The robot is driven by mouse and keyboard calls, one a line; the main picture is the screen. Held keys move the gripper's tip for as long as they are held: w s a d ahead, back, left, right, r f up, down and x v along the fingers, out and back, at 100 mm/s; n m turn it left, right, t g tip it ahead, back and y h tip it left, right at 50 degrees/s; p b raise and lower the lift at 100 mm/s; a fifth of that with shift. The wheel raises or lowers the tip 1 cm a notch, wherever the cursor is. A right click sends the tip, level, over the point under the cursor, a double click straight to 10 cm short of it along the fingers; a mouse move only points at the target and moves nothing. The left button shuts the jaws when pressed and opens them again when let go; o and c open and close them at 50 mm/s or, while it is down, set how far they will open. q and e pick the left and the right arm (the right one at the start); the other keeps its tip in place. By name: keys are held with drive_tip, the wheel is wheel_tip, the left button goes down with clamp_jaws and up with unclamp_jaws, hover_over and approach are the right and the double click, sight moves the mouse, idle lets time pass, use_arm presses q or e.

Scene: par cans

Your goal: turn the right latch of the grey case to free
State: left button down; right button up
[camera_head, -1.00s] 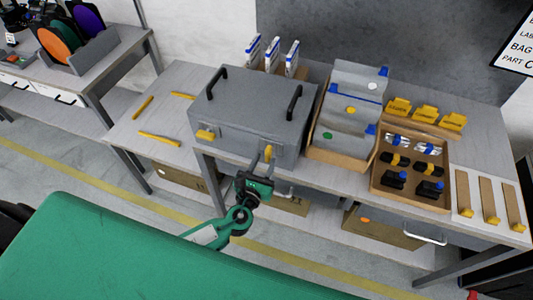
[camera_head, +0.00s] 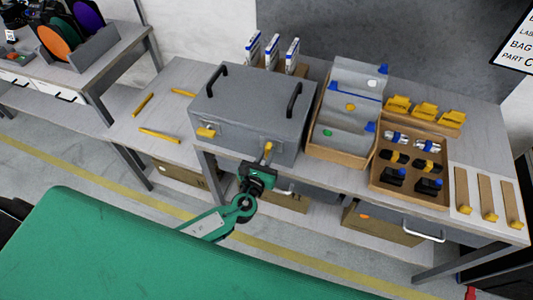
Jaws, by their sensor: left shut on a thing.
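The grey case (camera_head: 250,105) stands closed on the table, with two black handles on its lid. Its left latch (camera_head: 206,132) is yellow and lies level across the front face. The right latch (camera_head: 268,147) is yellow and mostly hidden by my left gripper (camera_head: 265,158). My left gripper comes from below in front of the case and is shut on the right latch. How far the latch is turned is hard to tell behind the fingers. My right gripper does not show.
A cardboard tray of grey bags (camera_head: 345,108) stands close to the case's right side. A brown tray (camera_head: 408,198) of small parts is further right. Yellow strips (camera_head: 160,137) lie on the table left of the case. Boxes sit on the shelf below.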

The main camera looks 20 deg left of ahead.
use_arm(q)
drive_tip(key=shift+a+f+n+b, duration=0.1)
drive_tip(key=shift+f+n+b, duration=0.1)
drive_tip(key=shift+n+b, duration=1.05)
drive_tip(key=shift+f+n+b, duration=0.1)
drive_tip(key=shift+n+b, duration=1.1)
drive_tip(key=shift+n, duration=0.05)
drive_tip(key=n+b, duration=0.4)
drive_tip(key=n, duration=0.1)
drive_tip(key=shift+a, duration=0.15)
drive_tip(key=n+b, duration=0.2)
drive_tip(key=n, duration=0.5)
drive_tip(key=shift+a+n+b, duration=0.1)
drive_tip(key=shift+n+b, duration=0.25)
drive_tip(key=shift+n, duration=0.05)
